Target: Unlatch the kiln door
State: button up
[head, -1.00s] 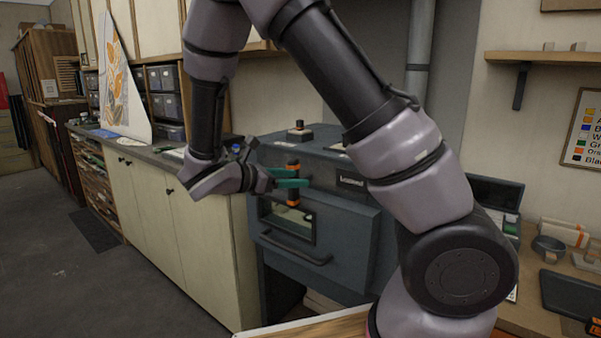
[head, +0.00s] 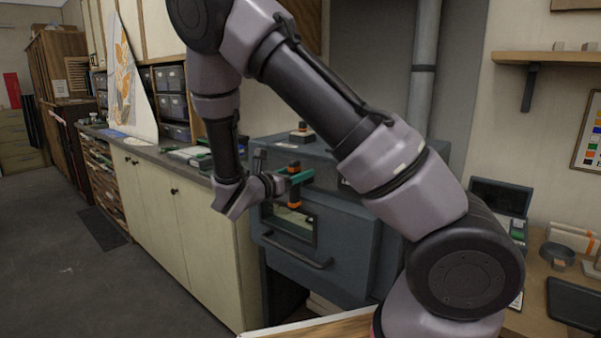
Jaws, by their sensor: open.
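The kiln (head: 345,245) is a dark blue-grey box right of the cabinets. Its front door has a small window (head: 280,222) and a bar handle (head: 296,256) below. An upright orange-and-black latch handle (head: 294,200) stands at the upper front of the kiln. My gripper (head: 302,178), with green fingers, is open at the middle of this handle. The fingers cover part of it. I cannot tell whether they touch it. The door looks closed.
My arm crosses the view and hides the kiln's right side. A counter over cream cabinets (head: 185,215) runs to the left. A wooden worktop (head: 545,315) with a tablet (head: 573,304) is at right. A flue pipe (head: 424,70) rises behind. The floor at left is clear.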

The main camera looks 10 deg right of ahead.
jog(key=shift+w+d, duration=0.25)
jog(key=shift+d, duration=0.15)
grip_shut()
dwell(1.2)
